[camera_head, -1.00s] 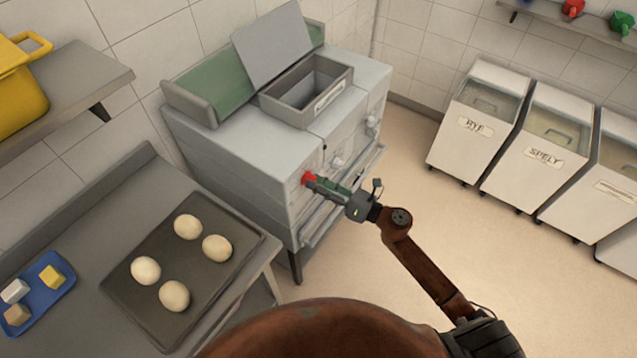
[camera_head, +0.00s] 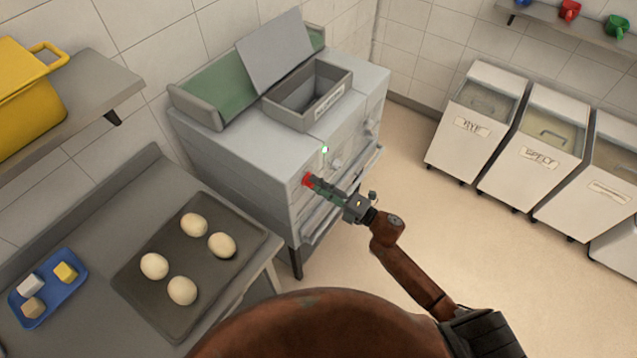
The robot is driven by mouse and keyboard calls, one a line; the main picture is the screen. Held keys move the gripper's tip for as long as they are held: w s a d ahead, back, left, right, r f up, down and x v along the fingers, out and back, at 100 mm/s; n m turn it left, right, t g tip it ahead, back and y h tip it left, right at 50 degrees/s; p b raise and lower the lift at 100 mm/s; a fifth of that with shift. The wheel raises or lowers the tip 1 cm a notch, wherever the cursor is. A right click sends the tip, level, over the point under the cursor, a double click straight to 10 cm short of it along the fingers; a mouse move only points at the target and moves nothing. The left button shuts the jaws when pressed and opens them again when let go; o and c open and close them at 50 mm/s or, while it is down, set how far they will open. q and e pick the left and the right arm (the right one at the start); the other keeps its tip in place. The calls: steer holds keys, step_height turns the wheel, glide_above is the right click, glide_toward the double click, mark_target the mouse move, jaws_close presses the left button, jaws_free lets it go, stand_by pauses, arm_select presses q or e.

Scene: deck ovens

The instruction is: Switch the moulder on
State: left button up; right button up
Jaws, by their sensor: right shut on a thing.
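The moulder (camera_head: 232,152) is a grey machine with a green belt and a hopper on top, standing against the back wall. A red knob (camera_head: 307,180) is on its front face, at the left. My right gripper (camera_head: 315,184) is at the red knob and shut on it; the fingers partly hide it. A pale knob (camera_head: 336,163) sits further right on the same face. My left gripper is not in view.
A counter at the left holds a dark tray (camera_head: 150,312) with several dough balls and a blue tray (camera_head: 72,300) with small blocks. A yellow pot (camera_head: 28,95) stands on a shelf. Flour bins (camera_head: 470,130) line the right; the floor between is clear.

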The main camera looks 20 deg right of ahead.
steer(key=shift+m+p, duration=0.7)
steer(key=shift+m, duration=1)
steer(key=o, duration=1.1)
steer(key=shift+o, duration=0.2)
steer(key=v, duration=1.2)
